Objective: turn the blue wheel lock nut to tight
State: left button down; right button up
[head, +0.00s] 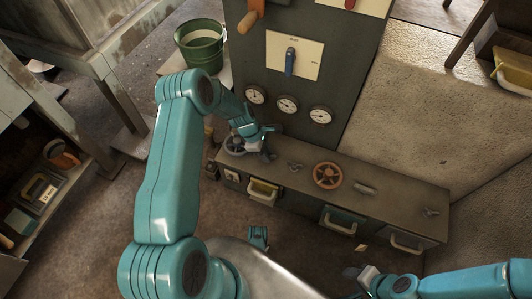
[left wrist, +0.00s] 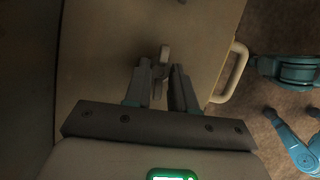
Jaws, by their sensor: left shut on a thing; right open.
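The blue wheel (head: 234,145) is a grey-blue handwheel at the left end of the bench top, partly hidden by my left arm. My left gripper (head: 262,149) is just right of it, low over the bench, pointing down. In the left wrist view my left gripper (left wrist: 161,75) has its fingers on either side of a small grey lock nut (left wrist: 164,53) and is shut on it. The nut's far end shows beyond the fingertips; its tightness cannot be read. My right gripper (head: 357,274) is open and empty at the bottom, away from the bench.
The bench (head: 390,190) also bears an orange handwheel (head: 327,176), a grey nut (head: 295,167) and another nut (head: 430,212) at the right. Drawers with handles (head: 340,222) face the front. A panel with gauges (head: 287,104) and a blue lever (head: 290,61) rises behind. A green bucket (head: 200,45) stands left.

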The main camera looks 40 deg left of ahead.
pick_arm(q)
jog(key=shift+w+m, duration=0.1)
jog(key=shift+m, duration=0.6)
jog(key=shift+g, duration=0.3)
jog(key=c, duration=1)
grip_release()
jog(key=shift+o, duration=0.2)
jog(key=p+v, duration=0.5)
jog(key=v, duration=1.1)
jog(key=shift+r, duration=0.15)
